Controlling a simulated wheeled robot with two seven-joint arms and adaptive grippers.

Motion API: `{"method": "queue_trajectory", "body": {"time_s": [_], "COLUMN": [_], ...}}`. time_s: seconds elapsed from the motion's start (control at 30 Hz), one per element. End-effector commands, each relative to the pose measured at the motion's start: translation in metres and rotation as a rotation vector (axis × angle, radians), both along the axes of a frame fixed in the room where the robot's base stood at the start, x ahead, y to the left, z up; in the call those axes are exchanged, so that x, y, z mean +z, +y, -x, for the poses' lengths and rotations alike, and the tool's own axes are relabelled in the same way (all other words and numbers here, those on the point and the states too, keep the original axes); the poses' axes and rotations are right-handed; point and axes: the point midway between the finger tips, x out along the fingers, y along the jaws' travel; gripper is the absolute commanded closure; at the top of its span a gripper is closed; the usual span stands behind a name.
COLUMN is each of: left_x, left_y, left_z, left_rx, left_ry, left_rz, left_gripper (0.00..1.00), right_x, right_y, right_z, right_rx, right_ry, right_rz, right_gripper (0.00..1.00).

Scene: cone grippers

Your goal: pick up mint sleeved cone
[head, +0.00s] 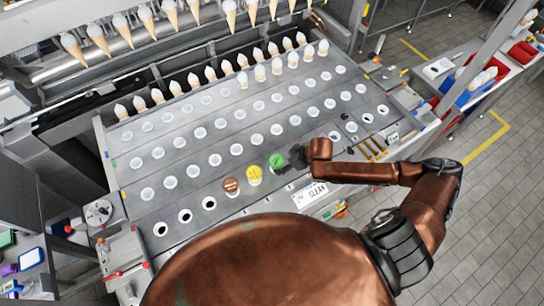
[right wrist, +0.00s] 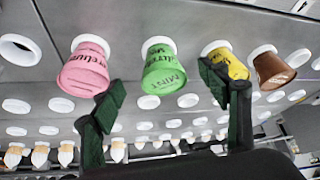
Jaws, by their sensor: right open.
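The mint sleeved cone (right wrist: 163,76) has a green sleeve with dark lettering and sits in a white-rimmed hole of the grey rack. It also shows in the head view (head: 277,160), beside my right gripper (head: 293,158). In the right wrist view my right gripper (right wrist: 163,84) is open, with one dark green finger pad on each side of the mint cone in the picture. Nothing is held. I cannot tell how deep the cone lies between the fingers. My left gripper is not in view.
A pink cone (right wrist: 84,68) stands close to the left finger, a yellow one (right wrist: 236,66) close behind the right finger, and a brown one (right wrist: 272,70) beyond. The grey rack (head: 205,175) has rows of empty holes. Plain cones (head: 230,14) hang at the back.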

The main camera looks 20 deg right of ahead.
Motion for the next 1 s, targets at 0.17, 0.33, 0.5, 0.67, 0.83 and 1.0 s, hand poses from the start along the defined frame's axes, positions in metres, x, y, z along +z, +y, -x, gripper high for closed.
{"method": "queue_trajectory", "body": {"time_s": [0.17,0.33,0.5,0.67,0.83,1.0], "left_x": [0.002,0.005,0.014,0.018,0.019,0.019], "left_y": [0.000,0.000,0.000,0.000,0.000,0.000], "left_z": [0.000,-0.001,-0.001,-0.001,-0.001,-0.001], "left_rx": [0.000,-0.001,-0.001,-0.001,-0.001,-0.001], "left_ry": [0.000,-0.001,-0.001,-0.001,-0.002,-0.002], "left_rz": [0.000,0.000,0.000,0.000,0.000,0.000], "left_gripper": [0.60,0.60,0.60,0.60,0.60,0.60], "right_x": [-0.009,-0.023,-0.041,-0.060,-0.068,-0.068], "right_y": [0.007,0.014,0.019,0.024,0.024,0.024], "right_z": [-0.007,-0.015,-0.023,-0.032,-0.035,-0.034], "right_rx": [0.008,0.011,0.010,0.009,0.008,0.008], "right_ry": [0.001,-0.001,0.001,-0.001,-0.002,-0.002], "right_rz": [-0.001,-0.001,-0.001,-0.001,0.001,0.001], "right_gripper": [0.31,0.31,0.31,0.31,0.31,0.31]}}
